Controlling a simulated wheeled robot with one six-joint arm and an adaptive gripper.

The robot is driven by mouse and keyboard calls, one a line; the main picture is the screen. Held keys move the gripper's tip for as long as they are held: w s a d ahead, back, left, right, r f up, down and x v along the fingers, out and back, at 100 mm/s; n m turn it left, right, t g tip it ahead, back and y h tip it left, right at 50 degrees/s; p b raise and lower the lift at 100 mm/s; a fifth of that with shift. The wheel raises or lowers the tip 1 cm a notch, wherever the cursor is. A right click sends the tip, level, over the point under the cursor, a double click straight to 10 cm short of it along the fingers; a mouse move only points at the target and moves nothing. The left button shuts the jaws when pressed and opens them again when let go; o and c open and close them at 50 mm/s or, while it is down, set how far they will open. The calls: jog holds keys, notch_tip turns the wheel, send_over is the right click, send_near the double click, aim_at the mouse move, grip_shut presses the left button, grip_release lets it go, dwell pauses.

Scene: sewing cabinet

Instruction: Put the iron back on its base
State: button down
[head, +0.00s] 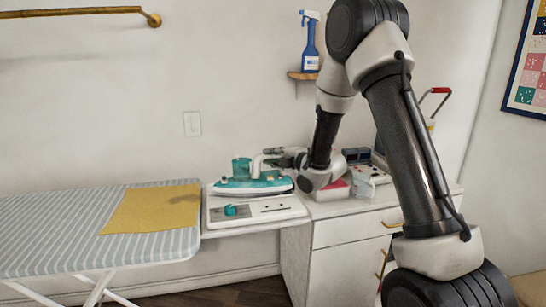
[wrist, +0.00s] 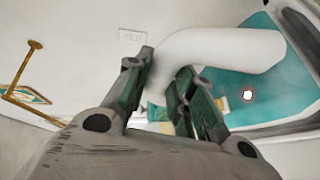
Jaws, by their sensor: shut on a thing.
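The teal and white iron (head: 253,184) is at the base (head: 256,209), a white station with a teal knob at the right end of the ironing board. The iron looks level on or just above the top of the base; I cannot tell whether it touches. My gripper (head: 275,158) reaches in from the right and is shut on the iron's white handle. In the wrist view, the fingers of my gripper (wrist: 165,80) close around the white handle of the iron (wrist: 225,48), with its teal body to the right. The far side of the iron is hidden.
The striped ironing board (head: 60,245) with a yellow cloth (head: 150,208) stands at the left. A white cabinet (head: 340,240) with a red-and-white box and other items is at the right. A blue spray bottle (head: 310,42) stands on a small wall shelf above.

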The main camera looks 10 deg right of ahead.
jog(key=shift+f, duration=0.15)
jog(key=c, duration=1.1)
grip_release()
jog(key=shift+c, duration=0.2)
jog(key=shift+s+f, duration=0.1)
jog(key=shift+f, duration=0.1)
jog(key=s+d+r+m+g+h, duration=0.2)
jog(key=s+d+r+m+h, duration=0.2)
jog(key=s+d+r+m, duration=0.25)
jog(key=s+d+r+m+g+h, duration=0.1)
jog(key=s+d+r+m+h, duration=0.3)
jog(key=s+d, duration=0.5)
jog(key=s+m+g, duration=0.7)
jog(key=s+m, duration=0.5)
jog(key=s, duration=1.6)
jog(key=shift+s+a+r, duration=0.25)
jog(key=shift+a, duration=0.05)
